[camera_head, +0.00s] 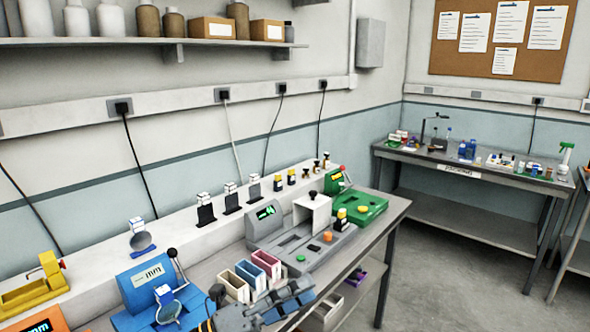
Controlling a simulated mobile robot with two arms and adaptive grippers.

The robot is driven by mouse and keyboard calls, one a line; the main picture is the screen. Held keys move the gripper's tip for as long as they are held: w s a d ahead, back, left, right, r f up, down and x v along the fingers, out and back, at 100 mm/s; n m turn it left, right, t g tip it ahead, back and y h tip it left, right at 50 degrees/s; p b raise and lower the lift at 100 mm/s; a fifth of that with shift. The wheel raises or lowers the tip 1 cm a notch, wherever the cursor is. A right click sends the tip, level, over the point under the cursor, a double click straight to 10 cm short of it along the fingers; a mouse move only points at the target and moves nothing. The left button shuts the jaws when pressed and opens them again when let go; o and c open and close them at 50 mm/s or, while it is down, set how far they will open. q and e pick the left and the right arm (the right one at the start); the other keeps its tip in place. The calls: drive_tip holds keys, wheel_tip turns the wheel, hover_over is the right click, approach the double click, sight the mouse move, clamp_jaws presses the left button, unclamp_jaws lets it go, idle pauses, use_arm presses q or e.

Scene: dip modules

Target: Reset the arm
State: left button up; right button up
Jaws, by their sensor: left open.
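My left gripper (300,292) shows at the bottom centre, dark grey, its fingers pointing to the right. It is open, and I see nothing between its fingers. In the picture it lies just in front of the small open bins (233,285) and to the right of the blue device (146,286). Whether it touches the bench cannot be told. The rest of the left arm is mostly cut off by the bottom edge. My right gripper is not in view.
A grey machine with a green display (265,213) and a green device (365,207) stand on the bench. A yellow device (35,290) and an orange one (38,321) are at the left. A second table (480,172) stands at the back right, with free floor (440,270) before it.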

use_arm(q)
drive_tip(key=w+a+f+n+t+y, duration=0.2)
drive_tip(key=a+n+t+y, duration=0.45)
drive_tip(key=n, duration=0.45)
drive_tip(key=w+a+f+n+t+y, duration=0.2)
drive_tip(key=a+n+t+y, duration=0.4)
drive_tip(key=n, duration=0.4)
drive_tip(key=s+a+f+n+g+y, duration=0.3)
drive_tip(key=a+f+n+y, duration=0.1)
drive_tip(key=f, duration=0.3)
drive_tip(key=s+a+f+n+g+y, duration=0.3)
drive_tip(key=a+f+n+g+y, duration=0.15)
drive_tip(key=f, duration=0.25)
drive_tip(key=s+f+n+g+h, duration=0.1)
drive_tip(key=s+f+n+g, duration=0.1)
drive_tip(key=s+f+g, duration=0.65)
drive_tip(key=s+f+n+g+h, duration=0.15)
drive_tip(key=s+f, duration=0.35)
drive_tip(key=s, duration=0.9)
wheel_tip(320, 180, down, 24)
drive_tip(key=g, duration=0.1)
drive_tip(key=s+a+f+g+y, duration=0.1)
drive_tip(key=s+a+f, duration=0.2)
drive_tip(key=s+f, duration=1.4)
drive_tip(key=shift+s+f, duration=0.3)
drive_tip(key=shift+f, duration=0.1)
drive_tip(key=shift+c, duration=0.4)
